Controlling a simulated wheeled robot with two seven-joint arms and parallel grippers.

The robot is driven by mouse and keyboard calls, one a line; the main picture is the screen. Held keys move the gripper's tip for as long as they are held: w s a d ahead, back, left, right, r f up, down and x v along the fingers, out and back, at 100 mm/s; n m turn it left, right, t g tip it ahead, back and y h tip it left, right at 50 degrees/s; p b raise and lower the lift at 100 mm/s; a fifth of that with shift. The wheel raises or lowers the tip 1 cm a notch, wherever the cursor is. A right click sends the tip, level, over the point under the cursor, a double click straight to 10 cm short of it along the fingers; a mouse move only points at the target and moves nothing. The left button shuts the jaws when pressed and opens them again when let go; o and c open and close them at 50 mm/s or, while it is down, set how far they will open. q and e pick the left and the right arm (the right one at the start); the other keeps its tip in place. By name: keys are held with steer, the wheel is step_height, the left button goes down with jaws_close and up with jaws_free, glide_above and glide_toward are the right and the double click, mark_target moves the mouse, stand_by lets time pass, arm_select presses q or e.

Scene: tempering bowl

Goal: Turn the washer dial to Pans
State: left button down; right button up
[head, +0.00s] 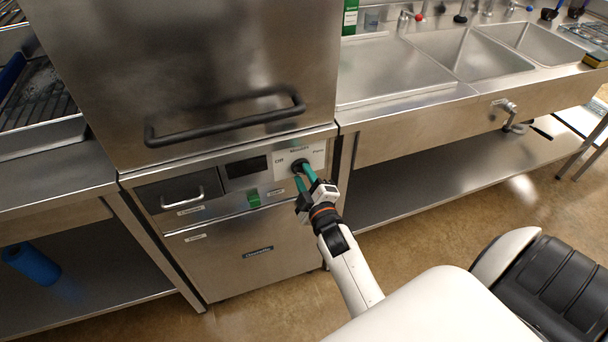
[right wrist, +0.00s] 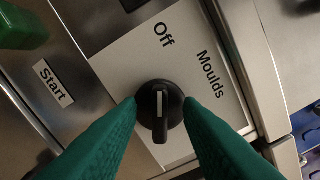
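The washer dial (right wrist: 160,112) is a round black knob with a raised bar and a white mark. In the right wrist view the mark points up at the Off label (right wrist: 163,35); the Moulds label (right wrist: 210,75) lies up and to the right. The dial also shows in the head view (head: 300,165), with the Pans label (head: 318,152) to its right. My right gripper (right wrist: 160,108) has its green fingers on either side of the dial, open around it; I cannot tell whether they touch it. The Pans label is hidden in the right wrist view. My left gripper is not in view.
The dial's white plate is on the washer's front, below the hood (head: 200,60) with its bar handle (head: 228,120). A green Start button (head: 253,199) and a small drawer (head: 180,193) are to the left. A sink counter (head: 420,115) stands to the right.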

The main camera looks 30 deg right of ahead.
steer(key=shift+c, duration=1.3)
jaws_close()
steer(key=shift+r+m+p, duration=0.1)
steer(key=shift+m+p, duration=0.2)
steer(key=shift+m, duration=0.1)
steer(key=shift+r+m+p, duration=0.1)
steer(key=shift+m+p, duration=0.55)
steer(key=shift+m, duration=0.45)
steer(key=m+p, duration=0.2)
steer(key=m, duration=0.2)
steer(key=shift+d+r, duration=0.1)
steer(key=shift+d, duration=0.05)
arm_select(q)
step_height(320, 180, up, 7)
steer(key=p, duration=0.3)
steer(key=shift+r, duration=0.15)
arm_select(e)
steer(key=m, duration=1.7)
steer(key=shift+d+f, duration=0.2)
steer(key=shift+d, duration=0.05)
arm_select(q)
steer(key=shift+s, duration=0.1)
